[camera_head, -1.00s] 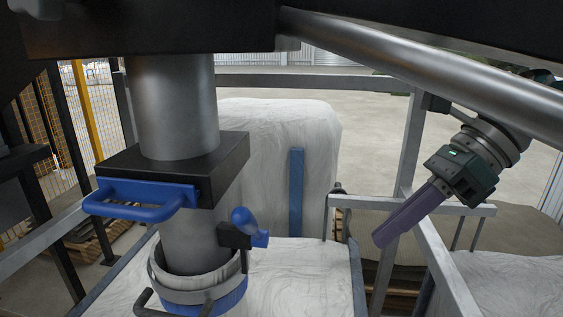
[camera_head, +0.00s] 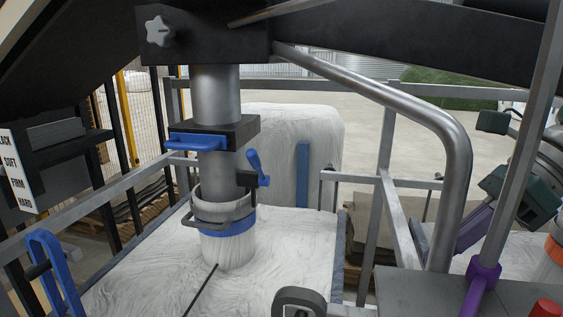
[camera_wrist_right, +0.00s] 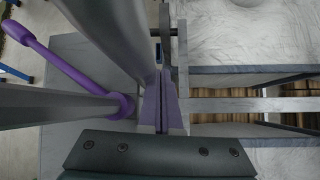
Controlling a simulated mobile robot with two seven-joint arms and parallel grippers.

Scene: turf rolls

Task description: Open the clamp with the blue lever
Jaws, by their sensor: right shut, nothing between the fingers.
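The blue lever (camera_head: 258,168) stands tilted on a small black clamp block (camera_head: 247,180), beside the metal tube. Just below, a grey ring with a handle (camera_head: 222,216) and a blue band (camera_head: 226,230) go round the white bag's neck (camera_head: 228,250). My right gripper (camera_head: 464,242) is far to the right of the lever, partly hidden behind a bent grey pipe. Its purple fingers also show in the right wrist view (camera_wrist_right: 161,105), shut and empty. The clamp does not show in the wrist view. My left gripper is not in view.
A blue handle (camera_head: 197,141) juts from the black block (camera_head: 238,132) above the clamp. The bent grey pipe (camera_head: 455,150) and metal rails (camera_head: 388,150) stand between my right gripper and the clamp. A purple-collared post (camera_head: 482,275) is close by; a purple rod (camera_wrist_right: 70,65) shows in the wrist view.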

